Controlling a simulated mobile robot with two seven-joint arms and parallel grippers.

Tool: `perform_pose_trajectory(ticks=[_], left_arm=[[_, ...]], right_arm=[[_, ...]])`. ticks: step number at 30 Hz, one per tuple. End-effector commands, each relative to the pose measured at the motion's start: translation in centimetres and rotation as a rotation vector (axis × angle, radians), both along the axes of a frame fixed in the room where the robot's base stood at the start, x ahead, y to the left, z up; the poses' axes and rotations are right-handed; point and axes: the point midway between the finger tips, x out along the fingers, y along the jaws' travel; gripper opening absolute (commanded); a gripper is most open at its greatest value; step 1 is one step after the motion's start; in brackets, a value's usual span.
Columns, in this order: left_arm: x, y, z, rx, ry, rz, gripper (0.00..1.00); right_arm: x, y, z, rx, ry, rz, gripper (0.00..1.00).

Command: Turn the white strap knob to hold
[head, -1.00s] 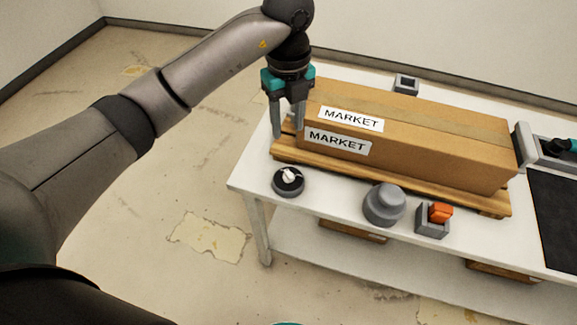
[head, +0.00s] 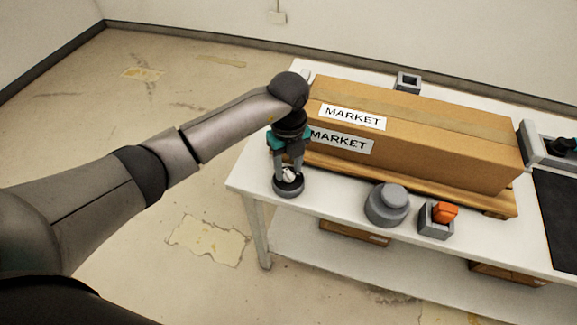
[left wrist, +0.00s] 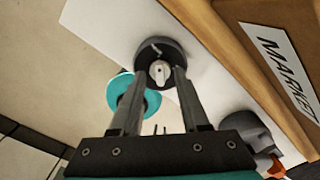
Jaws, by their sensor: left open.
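The white strap knob (head: 289,174) sits on a round dark base (head: 288,189) at the table's front left corner. In the left wrist view the white knob (left wrist: 159,71) shows on its dark disc (left wrist: 172,51), just beyond the fingertips. My left gripper (head: 288,178) points down over the knob with its fingers open, one on either side of it. It also shows in the left wrist view (left wrist: 157,75). Whether the fingers touch the knob I cannot tell. My right gripper is not in view.
A large cardboard box (head: 420,125) marked MARKET lies on a wooden pallet (head: 400,187) behind the knob.

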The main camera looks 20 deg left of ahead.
Motion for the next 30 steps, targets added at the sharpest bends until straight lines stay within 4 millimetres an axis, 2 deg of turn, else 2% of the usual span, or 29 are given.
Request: perform_pose_trajectory(ticks=[6,18,30], left_arm=[[-0.01,-0.01,0.00,0.000,0.000,0.000,0.43],[-0.01,-0.01,0.03,0.000,0.000,0.000,0.00],[0.00,0.00,0.05,0.000,0.000,0.000,0.00]], right_arm=[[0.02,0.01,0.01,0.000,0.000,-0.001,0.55],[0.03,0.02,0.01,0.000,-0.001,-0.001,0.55],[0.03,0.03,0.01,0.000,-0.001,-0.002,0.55]])
